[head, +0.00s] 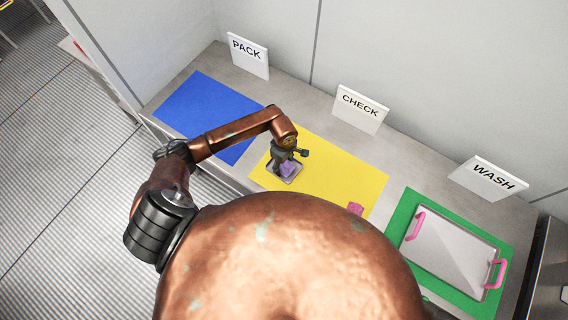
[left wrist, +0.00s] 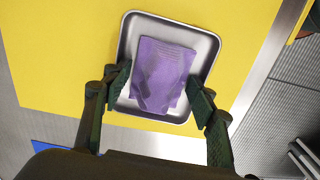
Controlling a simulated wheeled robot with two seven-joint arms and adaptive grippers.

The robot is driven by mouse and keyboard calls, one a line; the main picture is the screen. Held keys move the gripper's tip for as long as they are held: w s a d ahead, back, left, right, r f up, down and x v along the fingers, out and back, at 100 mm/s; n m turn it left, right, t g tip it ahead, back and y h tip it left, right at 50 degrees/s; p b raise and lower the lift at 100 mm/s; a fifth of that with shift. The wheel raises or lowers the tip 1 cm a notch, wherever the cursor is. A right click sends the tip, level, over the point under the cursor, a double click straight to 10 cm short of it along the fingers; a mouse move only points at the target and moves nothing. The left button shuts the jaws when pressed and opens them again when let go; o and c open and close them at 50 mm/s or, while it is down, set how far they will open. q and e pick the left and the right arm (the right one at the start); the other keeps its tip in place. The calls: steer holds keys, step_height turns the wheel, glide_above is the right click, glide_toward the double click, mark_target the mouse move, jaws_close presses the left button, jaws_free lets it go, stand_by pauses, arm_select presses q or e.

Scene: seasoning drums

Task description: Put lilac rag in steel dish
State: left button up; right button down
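The steel dish (head: 273,172) is a small shallow tray on the yellow mat; its rim also shows in the left wrist view (left wrist: 127,45). The lilac rag (head: 288,168) appears to lie inside the dish, slightly creased, with the rim around it in the left wrist view (left wrist: 160,70). My left gripper (head: 284,163) is over the dish, pointing down. Its two fingers (left wrist: 159,92) are spread wide on either side of the rag, with nothing visibly gripped between them. My right gripper is in neither view.
The counter carries a blue mat (head: 200,108), the yellow mat (head: 335,168) and a green mat (head: 408,212). A large tray with pink handles (head: 455,250) lies on the green one. A small pink object (head: 355,208) is at the yellow mat's near edge. PACK, CHECK and WASH signs stand behind.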

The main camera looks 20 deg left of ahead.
arm_select(q)
steer(key=shift+r, duration=0.25)
step_height(320, 180, up, 12)
steer(key=b, duration=0.1)
steer(key=shift+b, duration=0.35)
steer(key=shift+f, duration=0.1)
